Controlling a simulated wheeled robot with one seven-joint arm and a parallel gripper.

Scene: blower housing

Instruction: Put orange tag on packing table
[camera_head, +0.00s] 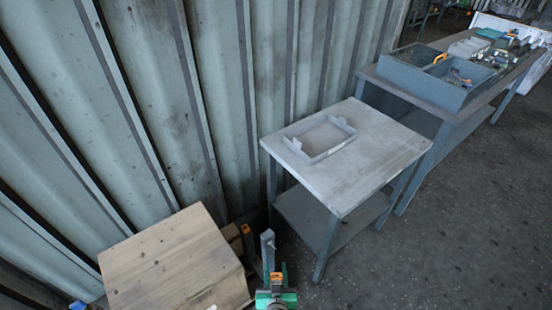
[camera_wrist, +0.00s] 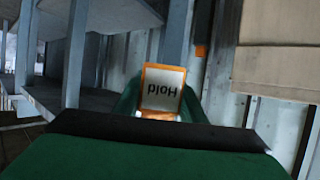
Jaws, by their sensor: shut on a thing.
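In the head view, my gripper (camera_head: 276,290) is at the bottom edge, right of a wooden-topped box and in front of a grey table (camera_head: 390,150). A bit of orange, likely the tag (camera_head: 277,277), shows between the fingers. The grey table bears an empty grey frame (camera_head: 320,138). No label shows which table is the packing table.
A wooden-topped box (camera_head: 170,265) stands at lower left. A longer bench (camera_head: 445,112) with a divided grey bin (camera_head: 425,80) and small parts stands at upper right. A corrugated metal wall runs behind. Floor at right is clear. The grey table's near top is bare.

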